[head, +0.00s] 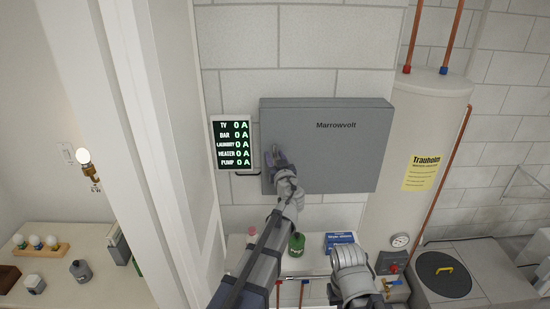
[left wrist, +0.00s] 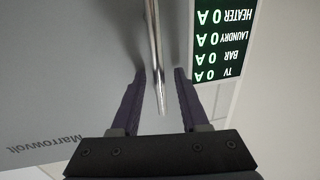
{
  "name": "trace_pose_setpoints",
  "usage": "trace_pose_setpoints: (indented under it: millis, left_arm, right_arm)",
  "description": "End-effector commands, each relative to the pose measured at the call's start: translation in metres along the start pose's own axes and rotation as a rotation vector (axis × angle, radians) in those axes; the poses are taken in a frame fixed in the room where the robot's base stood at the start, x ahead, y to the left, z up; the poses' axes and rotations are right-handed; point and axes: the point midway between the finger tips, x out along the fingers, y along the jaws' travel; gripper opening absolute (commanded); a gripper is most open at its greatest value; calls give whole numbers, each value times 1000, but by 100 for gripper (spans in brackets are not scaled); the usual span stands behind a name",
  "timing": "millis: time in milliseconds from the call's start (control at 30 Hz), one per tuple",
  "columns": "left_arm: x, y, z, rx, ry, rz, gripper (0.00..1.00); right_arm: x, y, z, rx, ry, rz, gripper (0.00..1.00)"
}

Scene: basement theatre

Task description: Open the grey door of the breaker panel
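The breaker panel's grey door (head: 335,150), marked Marrowvolt, is on the block wall and looks shut. It also fills the left of the left wrist view (left wrist: 60,80). A slim metal handle (left wrist: 155,50) stands at the door's left side. My left gripper (head: 275,152) is at that handle. In the left wrist view my left gripper (left wrist: 160,75) is open, with one finger on each side of the handle and gaps visible beside it. In the head view the gripper hides most of the handle. Part of my right arm shows low in the middle, without visible fingers.
A lit ammeter display (head: 233,142) hangs just left of the panel. A white door frame (head: 165,120) stands further left. A water heater (head: 415,170) with copper pipes is close on the right. A shelf (head: 240,262) below holds a green bottle (head: 297,244) and a blue box (head: 340,240).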

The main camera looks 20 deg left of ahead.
Motion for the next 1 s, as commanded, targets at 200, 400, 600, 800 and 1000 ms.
trace_pose_setpoints:
  millis: [200, 400, 600, 800, 1000]
  left_arm:
    - [0, 0, 0, 0, 0, 0, 21]
    - [0, 0, 0, 0, 0, 0, 0]
    - [0, 0, 0, 0, 0, 0, 0]
    - [0, 0, 0, 0, 0, 0, 0]
    - [0, 0, 0, 0, 0, 0, 0]
  right_arm:
    - [0, 0, 0, 0, 0, 0, 0]
    - [0, 0, 0, 0, 0, 0, 0]
    - [0, 0, 0, 0, 0, 0, 0]
    - [0, 0, 0, 0, 0, 0, 0]
    - [0, 0, 0, 0, 0, 0, 0]
